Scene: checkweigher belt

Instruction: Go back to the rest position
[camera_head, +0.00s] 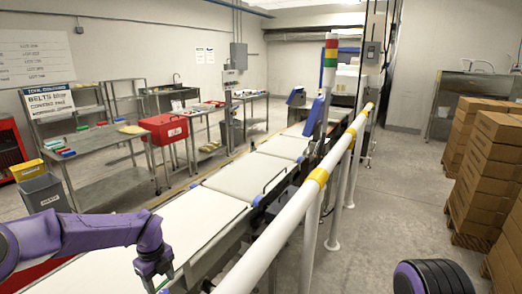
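My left arm comes in from the lower left in purple, over the near end of the conveyor belt (202,216). My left gripper (158,284) points down at the bottom edge, partly cut off by the frame. I cannot see whether its fingers are apart or closed, or whether it holds anything. A dark ribbed, purple-edged part of my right arm shows at the bottom right. My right gripper is out of view.
A white guard rail with yellow bands (316,178) runs along the belt's right side. Stacked cardboard boxes (492,150) stand on pallets at right. Steel tables (98,137), a red box (164,129) and grey bin (43,194) stand at left. Floor between rail and boxes is clear.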

